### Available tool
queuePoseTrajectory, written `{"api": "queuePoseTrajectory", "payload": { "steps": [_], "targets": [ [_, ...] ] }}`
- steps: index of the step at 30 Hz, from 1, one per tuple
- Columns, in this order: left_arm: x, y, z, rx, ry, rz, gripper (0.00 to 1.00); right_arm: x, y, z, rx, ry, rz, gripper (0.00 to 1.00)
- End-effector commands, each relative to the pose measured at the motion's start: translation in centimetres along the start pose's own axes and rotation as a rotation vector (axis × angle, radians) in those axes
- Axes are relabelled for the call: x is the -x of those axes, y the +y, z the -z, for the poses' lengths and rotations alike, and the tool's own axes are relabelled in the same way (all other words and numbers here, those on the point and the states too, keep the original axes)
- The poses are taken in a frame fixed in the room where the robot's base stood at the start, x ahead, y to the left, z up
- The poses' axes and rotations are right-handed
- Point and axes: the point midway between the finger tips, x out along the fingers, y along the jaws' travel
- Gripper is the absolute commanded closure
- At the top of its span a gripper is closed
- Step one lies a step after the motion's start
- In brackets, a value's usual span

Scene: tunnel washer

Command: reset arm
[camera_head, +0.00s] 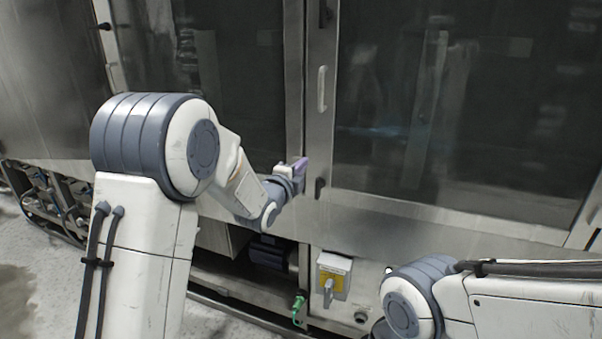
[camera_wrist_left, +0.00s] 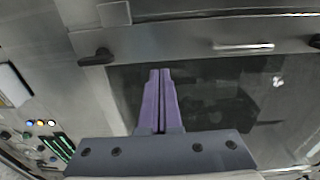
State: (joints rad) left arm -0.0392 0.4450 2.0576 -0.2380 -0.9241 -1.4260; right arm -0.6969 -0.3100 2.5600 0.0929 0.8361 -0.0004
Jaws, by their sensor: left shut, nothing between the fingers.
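My left gripper (camera_head: 300,164) has purple fingers and sits in front of the washer's steel door frame, near the middle of the head view. In the left wrist view its two fingers (camera_wrist_left: 159,100) lie together, shut with nothing between them. They point at a dark glass door panel (camera_wrist_left: 205,95). My right arm (camera_head: 410,300) shows only in part at the lower right of the head view. Its gripper is out of view.
The tunnel washer's large glass door (camera_head: 460,110) has a pale handle (camera_head: 322,89) and a dark latch (camera_head: 319,188). Below are a grey switch box (camera_head: 333,277) and a green valve (camera_head: 298,308). Pipes (camera_head: 50,195) run low at the left. In the wrist view, a button panel (camera_wrist_left: 40,140) is at the left.

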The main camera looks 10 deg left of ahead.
Motion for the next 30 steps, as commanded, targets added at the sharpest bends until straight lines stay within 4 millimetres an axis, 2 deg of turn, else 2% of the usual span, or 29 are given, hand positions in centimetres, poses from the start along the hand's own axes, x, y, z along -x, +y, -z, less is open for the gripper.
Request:
{"api": "queuePoseTrajectory", "payload": {
  "steps": [5,8,11,14,17,21,24,27,30],
  "targets": [
    [1.2,0.3,1.4,0.053,0.008,-0.049,1.0,-0.1,0.0,0.0,0.0,0.0,0.0,0.5],
    [2.7,1.4,4.2,0.179,0.014,-0.171,1.0,0.0,0.0,0.0,0.0,0.0,0.0,0.5],
    [5.9,3.3,7.9,0.363,-0.007,-0.362,1.0,0.2,0.0,0.0,0.0,0.0,0.0,0.5],
    [10.8,5.7,11.5,0.552,-0.068,-0.578,1.0,0.4,0.0,0.0,0.0,0.0,0.0,0.5],
    [16.9,7.8,14.4,0.716,-0.171,-0.791,1.0,0.5,0.0,0.0,0.0,0.0,0.0,0.5],
    [26.8,10.3,17.0,0.882,-0.38,-1.066,1.0,0.7,-0.1,0.0,0.0,0.0,0.0,0.5],
    [33.1,11.3,17.7,0.945,-0.54,-1.213,1.0,0.8,-0.1,0.1,0.0,0.0,0.0,0.5],
    [38.0,11.7,17.7,0.971,-0.679,-1.309,1.0,0.9,-0.1,0.1,0.0,0.0,0.0,0.5],
    [41.0,11.9,17.5,0.979,-0.774,-1.363,1.0,1.0,-0.1,0.1,0.0,0.0,0.0,0.5]
  ]
}}
